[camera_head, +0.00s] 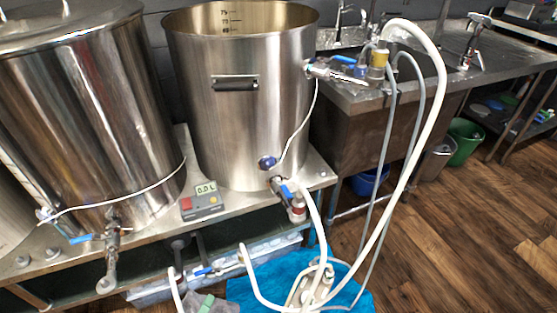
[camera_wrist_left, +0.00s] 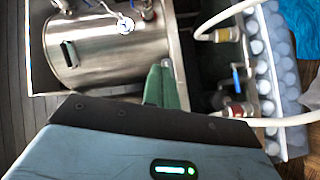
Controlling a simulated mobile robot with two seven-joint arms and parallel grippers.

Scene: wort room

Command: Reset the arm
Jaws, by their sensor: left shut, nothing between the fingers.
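The rest of my left arm is hidden in the head view. My right gripper is not in view.
An open steel kettle (camera_head: 250,130) and a lidded one (camera_head: 80,120) stand on a steel bench with valves. White hoses (camera_head: 432,110) loop down to a pump (camera_head: 312,285) on a blue mat (camera_head: 268,288). A sink counter (camera_head: 370,95) is at right. Wooden floor (camera_head: 450,220) is clear at right.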

